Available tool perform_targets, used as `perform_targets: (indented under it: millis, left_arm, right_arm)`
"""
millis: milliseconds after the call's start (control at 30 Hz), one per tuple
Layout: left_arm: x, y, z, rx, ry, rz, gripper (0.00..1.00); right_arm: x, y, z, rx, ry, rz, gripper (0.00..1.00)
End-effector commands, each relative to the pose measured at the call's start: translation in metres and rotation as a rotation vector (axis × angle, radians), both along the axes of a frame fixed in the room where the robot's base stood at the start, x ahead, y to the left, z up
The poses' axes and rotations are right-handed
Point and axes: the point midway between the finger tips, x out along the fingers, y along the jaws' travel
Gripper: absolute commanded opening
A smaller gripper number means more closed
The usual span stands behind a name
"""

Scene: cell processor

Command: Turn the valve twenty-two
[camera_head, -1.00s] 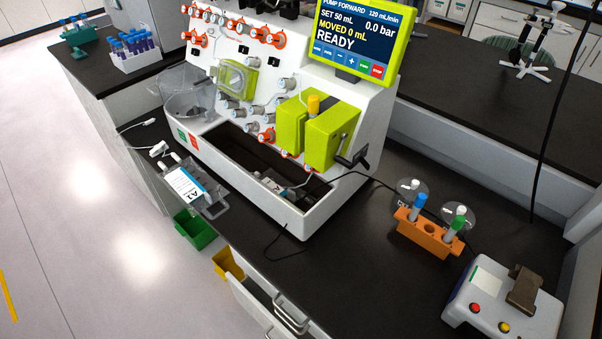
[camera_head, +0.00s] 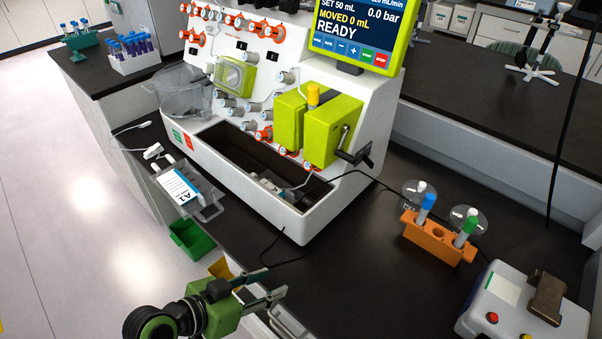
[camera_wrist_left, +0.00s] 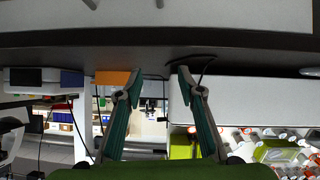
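The white cell processor (camera_head: 345,120) stands on the black bench with many small valves on its sloped front. Some valves have red-orange collars, such as the one at the upper right (camera_head: 277,33). Others are grey-white, such as the one below it (camera_head: 287,76). Number labels are too small to read, so I cannot tell which valve is twenty-two. My left gripper (camera_head: 277,282) is low in the head view, in front of the bench and well away from the valves. Its fingers are apart and empty, as the left wrist view (camera_wrist_left: 159,78) also shows. My right gripper is not in view.
A lime-green pump block (camera_head: 335,130) with a black crank (camera_head: 356,158) juts from the machine's right front. A screen (camera_head: 360,30) reads READY. An orange tube rack (camera_head: 425,245) and a grey device (camera_head: 505,300) stand right. A bag labelled A1 (camera_head: 180,187) hangs at the front edge.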

Motion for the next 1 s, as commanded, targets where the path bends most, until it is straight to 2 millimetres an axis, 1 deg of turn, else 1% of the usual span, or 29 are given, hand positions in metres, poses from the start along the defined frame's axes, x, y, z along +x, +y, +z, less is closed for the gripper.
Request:
perform_targets:
  millis: [33, 100, 200, 300, 400, 533, 667, 767, 1000]
  left_arm:
    - [0.014, -0.007, 0.018, -0.045, -0.07, -0.03, 0.35]
    - [0.034, -0.014, 0.046, -0.119, -0.169, -0.056, 0.35]
    - [0.062, -0.013, 0.081, -0.21, -0.289, -0.054, 0.35]
    - [0.087, -0.004, 0.107, -0.273, -0.375, -0.023, 0.35]
    - [0.104, 0.006, 0.124, -0.311, -0.428, 0.012, 0.35]
    - [0.116, 0.013, 0.134, -0.333, -0.458, 0.039, 0.35]
    - [0.125, 0.007, 0.137, -0.338, -0.462, 0.045, 0.35]
    - [0.135, -0.004, 0.139, -0.339, -0.461, 0.044, 0.35]
    - [0.17, -0.04, 0.139, -0.34, -0.46, 0.043, 0.35]
  right_arm:
    - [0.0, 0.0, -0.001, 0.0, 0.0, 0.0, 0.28]
    - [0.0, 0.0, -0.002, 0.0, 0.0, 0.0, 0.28]
    - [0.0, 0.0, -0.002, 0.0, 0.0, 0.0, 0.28]
    - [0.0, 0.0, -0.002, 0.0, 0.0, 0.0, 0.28]
    - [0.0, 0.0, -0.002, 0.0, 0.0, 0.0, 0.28]
    - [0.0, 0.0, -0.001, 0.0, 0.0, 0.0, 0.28]
    - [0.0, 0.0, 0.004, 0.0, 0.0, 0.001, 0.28]
    - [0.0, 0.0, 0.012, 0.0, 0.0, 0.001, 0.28]
    - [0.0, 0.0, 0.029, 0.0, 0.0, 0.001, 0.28]
